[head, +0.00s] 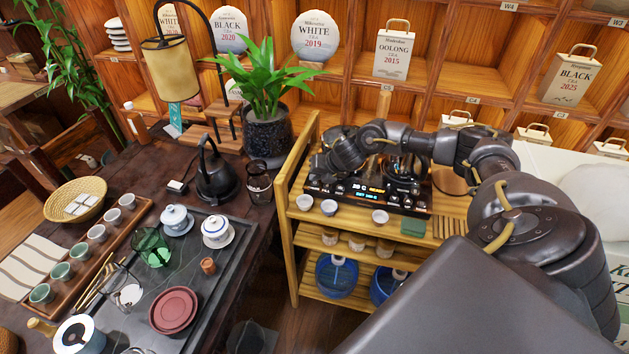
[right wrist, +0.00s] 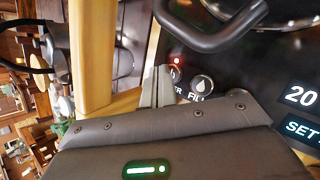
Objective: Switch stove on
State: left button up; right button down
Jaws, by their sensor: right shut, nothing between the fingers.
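The stove (head: 410,203) is a black unit with a lit display, on the top shelf of a wooden rack in the head view. In the right wrist view its display (right wrist: 302,112) reads 20 and SET. A power button (right wrist: 174,76) with a small red light above it sits beside a FILL button (right wrist: 202,86). My right gripper (right wrist: 157,86) is shut and empty, its fingertips close beside the power button; I cannot tell whether they touch. In the head view my right gripper (head: 318,172) is at the stove's left end, partly hidden by its own wrist. My left gripper is not in view.
The rack (head: 290,190) holds small cups (head: 329,207) in front of the stove. A dark kettle (head: 215,175) and a potted plant (head: 268,130) stand left of it. A tea tray (head: 215,265) lies on the left table. Shelves with tea boxes (head: 393,54) are behind.

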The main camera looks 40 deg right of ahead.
aim_at(316, 184)
jog(key=shift+r, duration=0.45)
notch_tip(316, 184, up, 5)
jog(key=p, duration=0.4)
dwell(1.0)
